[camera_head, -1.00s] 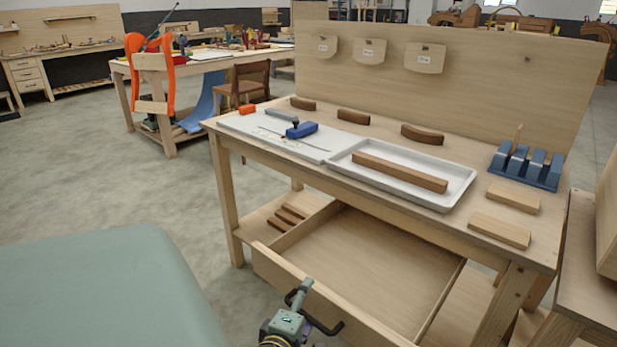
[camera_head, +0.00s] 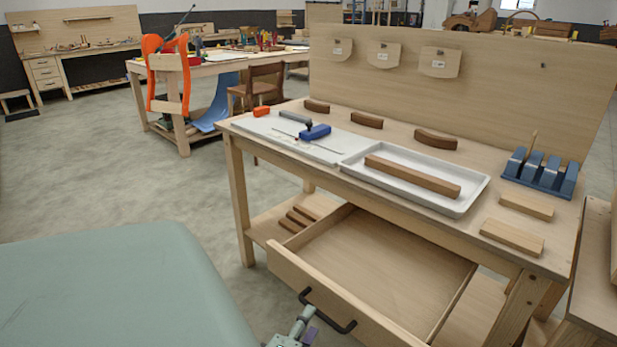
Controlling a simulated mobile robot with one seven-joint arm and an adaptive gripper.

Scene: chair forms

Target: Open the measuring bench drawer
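The measuring bench (camera_head: 262,152) is a pale wooden table with an upright back panel. Its drawer (camera_head: 385,262) is pulled well out below the top and looks empty inside. The drawer front (camera_head: 290,272) carries a dark bar handle (camera_head: 326,316). The rest of the gripper is cut off by the frame.
A white tray (camera_head: 468,200) with a wooden bar, a white board (camera_head: 270,138) with tools and a blue rack (camera_head: 541,172) stand on the bench top. Wooden pieces lie on the lower shelf (camera_head: 268,228). Open floor (camera_head: 90,195) lies to the left.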

